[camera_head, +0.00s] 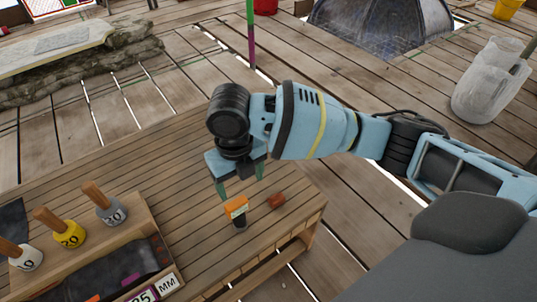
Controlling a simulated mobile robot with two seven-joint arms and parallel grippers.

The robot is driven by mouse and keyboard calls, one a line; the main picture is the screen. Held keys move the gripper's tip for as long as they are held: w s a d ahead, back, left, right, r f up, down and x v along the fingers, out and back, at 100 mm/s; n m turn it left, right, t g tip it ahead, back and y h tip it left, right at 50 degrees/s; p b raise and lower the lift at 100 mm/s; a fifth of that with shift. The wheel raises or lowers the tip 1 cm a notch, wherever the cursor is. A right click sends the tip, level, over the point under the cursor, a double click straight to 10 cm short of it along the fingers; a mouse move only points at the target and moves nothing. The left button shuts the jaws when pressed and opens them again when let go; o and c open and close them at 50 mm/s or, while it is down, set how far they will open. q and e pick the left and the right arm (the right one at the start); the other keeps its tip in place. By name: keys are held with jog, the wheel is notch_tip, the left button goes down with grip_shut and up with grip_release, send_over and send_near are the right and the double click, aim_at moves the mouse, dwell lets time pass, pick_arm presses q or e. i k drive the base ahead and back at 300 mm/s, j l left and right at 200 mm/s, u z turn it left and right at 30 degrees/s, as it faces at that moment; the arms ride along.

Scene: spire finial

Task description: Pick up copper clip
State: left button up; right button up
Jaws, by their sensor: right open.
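A small copper-brown piece (276,201), which looks like the copper clip, lies on the slatted wooden table (180,170) near its right end. My right gripper (239,193) points down over the table with its two green fingers apart. It is to the left of the copper-brown piece. A small orange-topped item (236,207) with a dark lower part stands just below and between the fingertips; I cannot tell whether they touch it. My left gripper is not in view.
A wooden rack with wood-handled, numbered weights, one yellow (69,233) and one grey (111,211), stands at the table's left front. A dark tray (110,272) is in front of them. A translucent container (488,82) and a domed tent (378,25) stand on the deck behind.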

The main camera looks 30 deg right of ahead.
aim_at(276, 200)
jog(key=z, duration=0.85)
